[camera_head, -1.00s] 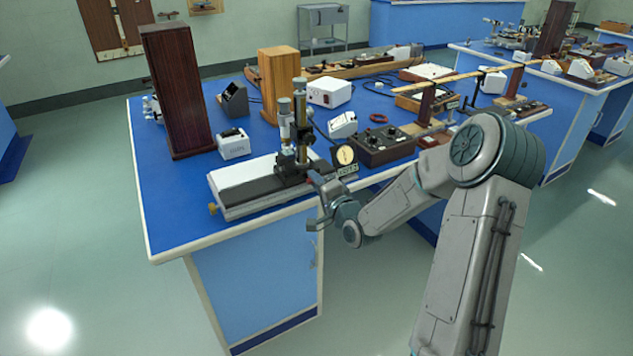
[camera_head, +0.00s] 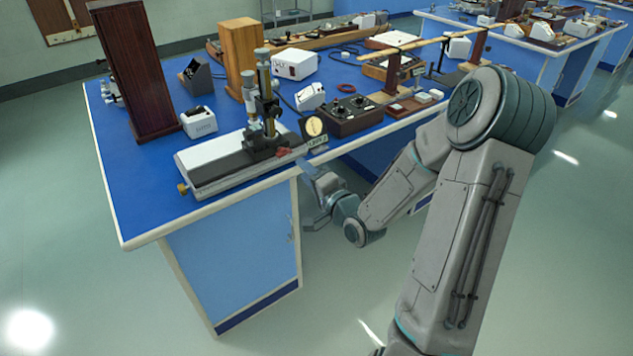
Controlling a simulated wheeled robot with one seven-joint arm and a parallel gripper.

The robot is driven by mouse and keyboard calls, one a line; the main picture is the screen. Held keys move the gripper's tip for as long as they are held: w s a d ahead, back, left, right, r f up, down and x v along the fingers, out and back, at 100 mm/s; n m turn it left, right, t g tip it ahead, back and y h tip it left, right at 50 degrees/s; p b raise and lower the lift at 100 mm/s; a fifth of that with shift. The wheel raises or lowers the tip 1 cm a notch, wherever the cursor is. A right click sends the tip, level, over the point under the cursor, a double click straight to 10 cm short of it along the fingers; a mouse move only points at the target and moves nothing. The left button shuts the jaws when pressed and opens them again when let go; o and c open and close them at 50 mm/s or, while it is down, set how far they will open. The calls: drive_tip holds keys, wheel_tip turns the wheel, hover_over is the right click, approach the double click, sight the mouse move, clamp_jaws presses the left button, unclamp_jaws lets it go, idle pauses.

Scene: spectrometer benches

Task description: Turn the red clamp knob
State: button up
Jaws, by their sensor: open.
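The red clamp knob (camera_head: 283,152) is a small red part low on the right side of the travelling microscope (camera_head: 262,110), near the front edge of the blue bench. The microscope stands upright on a dark carriage over a long white-and-black base (camera_head: 215,165) with a brass knob (camera_head: 183,189) at its left end. My gripper (camera_head: 309,197) is open and empty, beyond the bench's front edge, below and to the right of the red knob. It appears apart from the knob; the depth between them is hard to tell.
A round dial on a stand (camera_head: 313,128) and a dark control box (camera_head: 348,116) stand right of the microscope. A white box (camera_head: 198,122) and tall dark wooden cabinet (camera_head: 137,70) stand left. The blue bench top (camera_head: 135,205) is clear at front left.

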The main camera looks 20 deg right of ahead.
drive_tip(key=v, duration=0.4)
idle(0.4)
drive_tip(key=s+a+r+n+g+h+p, duration=0.2)
drive_tip(key=s+r+n+g+p, duration=0.2)
drive_tip(key=s, duration=0.7)
drive_tip(key=s+a+r+n+g+h+p, duration=0.2)
drive_tip(key=s+r+n+g+h+p, duration=0.1)
drive_tip(key=s+r+n+g, duration=0.4)
drive_tip(key=s+r+g+p, duration=0.1)
drive_tip(key=s+r+g, duration=0.2)
drive_tip(key=s, duration=0.1)
drive_tip(key=shift+s+a+n+h, duration=0.3)
drive_tip(key=shift+s+n, duration=0.05)
drive_tip(key=shift+n, duration=0.05)
